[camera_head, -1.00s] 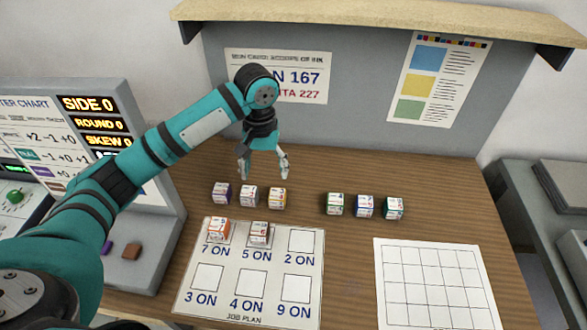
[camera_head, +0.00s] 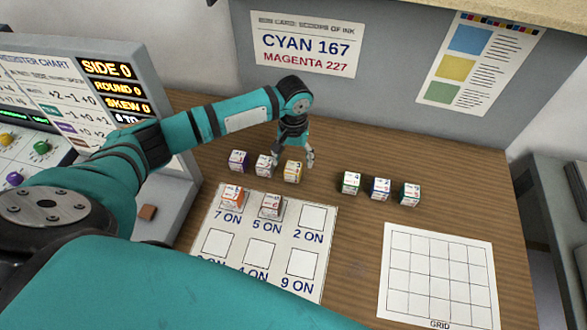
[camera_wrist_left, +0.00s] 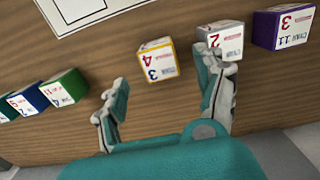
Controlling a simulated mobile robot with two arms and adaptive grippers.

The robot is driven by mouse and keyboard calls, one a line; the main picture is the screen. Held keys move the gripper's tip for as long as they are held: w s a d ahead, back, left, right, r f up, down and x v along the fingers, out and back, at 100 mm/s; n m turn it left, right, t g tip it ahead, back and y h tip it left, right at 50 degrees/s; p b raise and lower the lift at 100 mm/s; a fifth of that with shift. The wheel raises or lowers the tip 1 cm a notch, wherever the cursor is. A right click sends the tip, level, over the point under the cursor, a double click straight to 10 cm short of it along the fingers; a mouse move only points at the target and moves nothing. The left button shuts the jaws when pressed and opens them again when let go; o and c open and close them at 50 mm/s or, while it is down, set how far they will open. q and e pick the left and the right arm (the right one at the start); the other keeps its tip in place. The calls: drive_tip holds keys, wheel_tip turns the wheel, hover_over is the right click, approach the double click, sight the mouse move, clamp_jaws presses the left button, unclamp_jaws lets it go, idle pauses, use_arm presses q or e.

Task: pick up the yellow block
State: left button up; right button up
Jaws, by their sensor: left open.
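The yellow block (camera_head: 292,171) is a small cube with yellow edges and white printed faces. It sits on the wooden table at the right end of a row, beside a white-grey block (camera_head: 264,166) and a purple block (camera_head: 239,160). My left gripper (camera_head: 296,158) is open and empty, pointing down just behind the yellow block. In the left wrist view the yellow block (camera_wrist_left: 158,60) lies ahead of the open fingers (camera_wrist_left: 164,76), roughly between their tips. The right fingertip overlaps the white-grey block (camera_wrist_left: 222,40); contact is unclear. My right gripper is not in view.
Green (camera_head: 350,182), blue (camera_head: 380,188) and teal (camera_head: 410,194) blocks stand to the right. A job plan sheet (camera_head: 262,238) in front bears an orange block (camera_head: 232,196) and a reddish-grey block (camera_head: 271,205). A grid sheet (camera_head: 438,275) lies at right.

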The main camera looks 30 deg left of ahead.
sight(293, 167)
use_arm(q)
drive_tip(key=shift+f, duration=0.2)
drive_tip(key=shift+s+f+p, duration=0.1)
drive_tip(key=shift+f+p, duration=0.2)
drive_tip(key=shift+p, duration=0.05)
wheel_tip(293, 167, down, 4)
drive_tip(key=shift+r+p, duration=0.15)
drive_tip(key=shift+p, duration=0.4)
drive_tip(key=shift+f, duration=0.35)
use_arm(e)
drive_tip(key=shift+s+r, duration=0.65)
drive_tip(key=shift+r, duration=0.2)
use_arm(q)
drive_tip(key=shift+c, duration=0.4)
drive_tip(key=c, duration=1.2)
use_arm(e)
drive_tip(key=shift+w, duration=0.25)
